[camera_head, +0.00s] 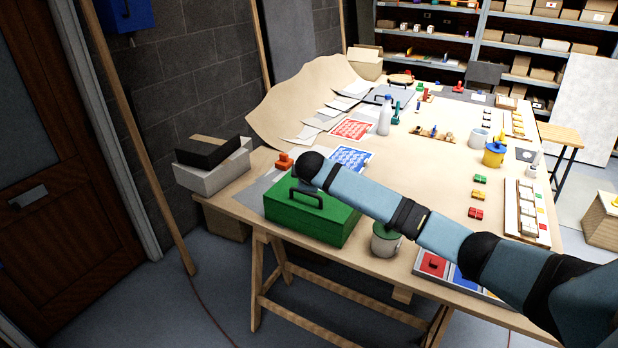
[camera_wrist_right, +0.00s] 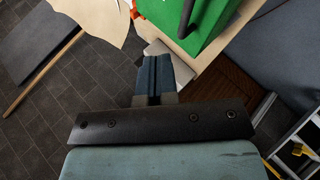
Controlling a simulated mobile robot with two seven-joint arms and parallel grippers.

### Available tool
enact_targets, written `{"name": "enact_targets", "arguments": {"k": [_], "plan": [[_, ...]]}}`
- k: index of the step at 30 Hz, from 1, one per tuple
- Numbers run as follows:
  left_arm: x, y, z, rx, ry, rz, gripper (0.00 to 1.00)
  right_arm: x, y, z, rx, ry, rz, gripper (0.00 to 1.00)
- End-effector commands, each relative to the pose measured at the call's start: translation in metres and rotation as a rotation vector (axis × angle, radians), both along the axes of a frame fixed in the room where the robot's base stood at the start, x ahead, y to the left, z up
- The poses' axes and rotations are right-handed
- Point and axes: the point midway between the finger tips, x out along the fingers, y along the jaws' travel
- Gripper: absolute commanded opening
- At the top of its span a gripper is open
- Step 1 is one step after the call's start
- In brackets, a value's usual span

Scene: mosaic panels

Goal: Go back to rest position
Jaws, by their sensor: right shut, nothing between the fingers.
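My right arm comes in from the right in the head view and stretches over the near end of the table to the green toolbox (camera_head: 310,218). I cannot tell the exact gap between gripper and toolbox. My left gripper is in neither view.
The table (camera_head: 470,150) holds a grey-green can (camera_head: 385,240) under my forearm, a white bottle (camera_head: 385,117), a yellow pot (camera_head: 494,155) and a tile tray (camera_head: 528,213). A black box (camera_head: 208,151) on a pale box stands at left. Open floor lies before the door.

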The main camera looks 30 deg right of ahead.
Motion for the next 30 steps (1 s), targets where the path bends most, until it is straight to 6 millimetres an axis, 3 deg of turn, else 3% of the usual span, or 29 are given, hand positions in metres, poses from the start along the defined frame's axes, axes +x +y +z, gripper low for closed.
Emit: {"name": "enact_targets", "arguments": {"k": [7, 14, 17, 20, 24, 30], "plan": [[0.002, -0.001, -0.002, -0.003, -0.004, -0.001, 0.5, -0.018, 0.011, 0.015, 0.0, 0.0, 0.001, 0.0], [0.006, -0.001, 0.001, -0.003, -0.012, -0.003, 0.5, -0.021, 0.015, 0.012, 0.006, 0.001, 0.004, 0.0], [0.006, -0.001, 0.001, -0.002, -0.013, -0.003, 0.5, -0.031, 0.03, -0.011, 0.045, 0.001, 0.028, 0.0], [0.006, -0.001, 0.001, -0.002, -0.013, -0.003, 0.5, -0.053, 0.061, -0.052, 0.128, -0.003, 0.07, 0.0], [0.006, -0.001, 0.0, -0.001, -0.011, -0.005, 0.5, -0.103, 0.112, -0.118, 0.299, -0.018, 0.121, 0.0], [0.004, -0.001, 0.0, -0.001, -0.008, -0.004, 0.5, -0.189, 0.169, -0.185, 0.558, -0.055, 0.123, 0.0]]}}
